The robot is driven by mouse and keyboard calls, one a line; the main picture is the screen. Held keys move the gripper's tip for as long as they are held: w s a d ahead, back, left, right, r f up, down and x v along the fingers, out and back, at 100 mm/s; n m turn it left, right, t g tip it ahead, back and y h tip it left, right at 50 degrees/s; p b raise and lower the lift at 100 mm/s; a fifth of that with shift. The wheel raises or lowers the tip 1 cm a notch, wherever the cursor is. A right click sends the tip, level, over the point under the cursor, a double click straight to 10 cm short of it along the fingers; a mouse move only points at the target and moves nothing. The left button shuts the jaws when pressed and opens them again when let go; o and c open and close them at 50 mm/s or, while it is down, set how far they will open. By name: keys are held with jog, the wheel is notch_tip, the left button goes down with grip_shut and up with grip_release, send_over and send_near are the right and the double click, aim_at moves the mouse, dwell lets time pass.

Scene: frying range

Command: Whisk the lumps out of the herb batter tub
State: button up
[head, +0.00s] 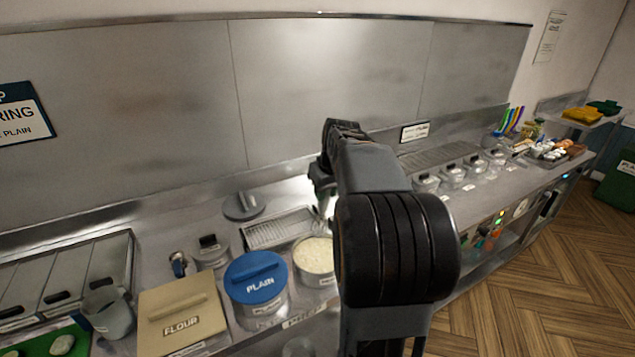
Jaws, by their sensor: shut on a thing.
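An open round tub (315,256) of pale, lumpy batter stands on the counter just left of my arm. Its front label is partly hidden by my arm, so I cannot read it fully. My gripper (322,192) points down above and behind the tub, partly hidden by my own arm. It is shut on a thin, light metal tool that looks like the whisk (324,216). Whether the tool's lower end touches the batter is hidden. A grey round lid (243,206) lies on the counter behind.
A tub with a blue PLAIN lid (257,277) stands close left of the open tub, with a FLOUR bin (182,314) beyond. A wire rack (277,229) lies behind. A steel back wall (120,110) rises behind the counter. Several small jars (452,176) stand to the right.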

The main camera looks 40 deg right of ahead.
aim_at(324, 227)
jog(key=shift+w, duration=0.2)
jog(key=shift+s+d+f+b, duration=0.15)
jog(key=shift+f+b, duration=0.8)
jog(key=shift+f, duration=0.25)
notch_tip(324, 227, down, 10)
jog(key=b, duration=0.7)
jog(key=shift+r+b, duration=0.15)
jog(key=shift+b, duration=0.15)
jog(key=shift+w+r, duration=0.1)
jog(key=shift+w, duration=0.1)
